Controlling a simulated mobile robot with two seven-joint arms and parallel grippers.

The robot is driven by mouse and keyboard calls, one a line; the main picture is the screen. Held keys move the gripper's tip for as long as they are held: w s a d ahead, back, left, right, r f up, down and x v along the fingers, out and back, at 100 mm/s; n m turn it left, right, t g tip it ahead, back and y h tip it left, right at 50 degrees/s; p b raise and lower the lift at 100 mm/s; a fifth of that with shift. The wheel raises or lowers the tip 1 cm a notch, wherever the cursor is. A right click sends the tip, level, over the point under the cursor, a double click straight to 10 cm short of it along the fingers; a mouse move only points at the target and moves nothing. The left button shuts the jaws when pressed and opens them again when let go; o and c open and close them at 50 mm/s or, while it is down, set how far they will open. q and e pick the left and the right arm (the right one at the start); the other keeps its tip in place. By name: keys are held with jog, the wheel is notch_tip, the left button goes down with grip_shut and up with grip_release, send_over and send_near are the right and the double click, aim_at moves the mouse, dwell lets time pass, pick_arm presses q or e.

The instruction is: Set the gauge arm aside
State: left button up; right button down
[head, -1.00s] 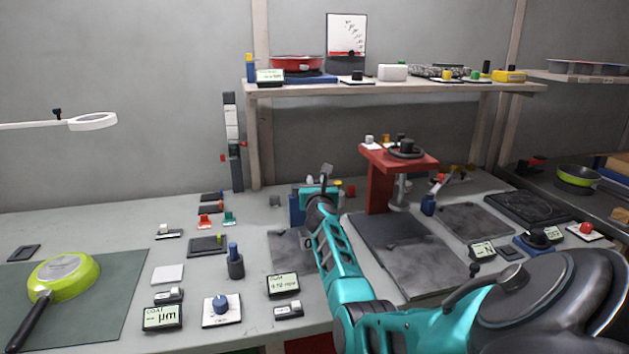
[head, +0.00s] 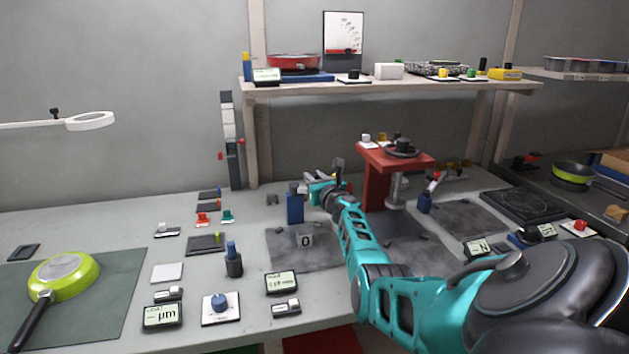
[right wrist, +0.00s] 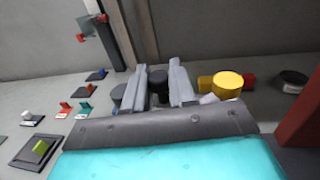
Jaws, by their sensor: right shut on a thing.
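My right gripper (head: 320,178) is beyond the blue post (head: 294,208), low over the back of the bench, its fingers pointing away to the back wall. In the right wrist view the two grey fingers (right wrist: 161,88) stand either side of a small dark cylinder (right wrist: 158,84). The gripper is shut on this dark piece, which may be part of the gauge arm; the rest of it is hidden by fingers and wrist. A grey block marked 0 (head: 305,240) sits on the dark plate in front of the post. My left gripper is not in view.
A red stand (head: 376,185) rises just right of my arm. A yellow cylinder (right wrist: 228,84) lies close right of the fingers. The shelf (head: 400,88) hangs above the back. A green pan (head: 65,276) lies on the left mat. Small displays line the front.

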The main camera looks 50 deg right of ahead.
jog(key=shift+w+d+r+n+t+y, duration=0.15)
jog(key=shift+d+n+t+y, duration=0.25)
jog(key=shift+y, duration=0.3)
jog(key=c, duration=1)
grip_release()
jog(key=shift+w+a, duration=0.1)
jog(key=shift+s+a+p, duration=0.25)
jog(key=shift+s+p, duration=0.1)
jog(key=shift+s, duration=0.05)
jog(key=shift+p+v, duration=1.2)
jog(key=shift+v, duration=4.85)
jog(key=shift+d, duration=0.1)
